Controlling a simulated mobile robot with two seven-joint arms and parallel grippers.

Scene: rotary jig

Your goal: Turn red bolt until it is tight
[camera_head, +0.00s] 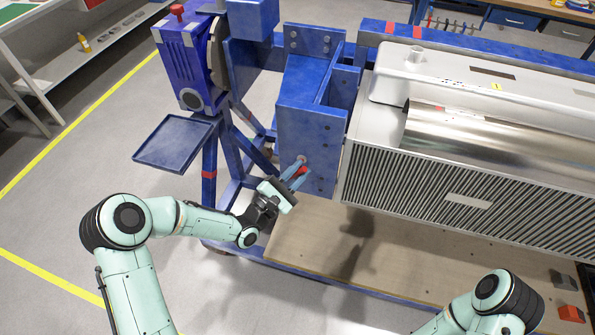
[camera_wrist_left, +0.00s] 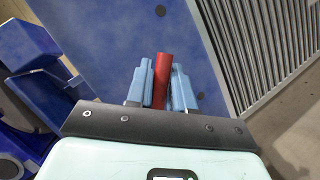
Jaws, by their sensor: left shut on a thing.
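The red bolt (camera_head: 303,170) sticks out of the front face of the blue jig block (camera_head: 305,125), low on that face. In the left wrist view the red bolt (camera_wrist_left: 161,72) stands between the two light-blue fingers. My left gripper (camera_head: 299,170) is shut on it, with a finger on each side; it also shows in the left wrist view (camera_wrist_left: 160,88). The bolt's inner end and any gap to the block cannot be made out. My right arm shows at the lower right, but its gripper is out of view.
A ribbed grey machine housing (camera_head: 440,195) stands close to the right of the block. A blue tray (camera_head: 176,143) juts out at the left below a blue motor unit (camera_head: 190,65). A wooden board (camera_head: 400,260) lies below on the frame. The floor at left is clear.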

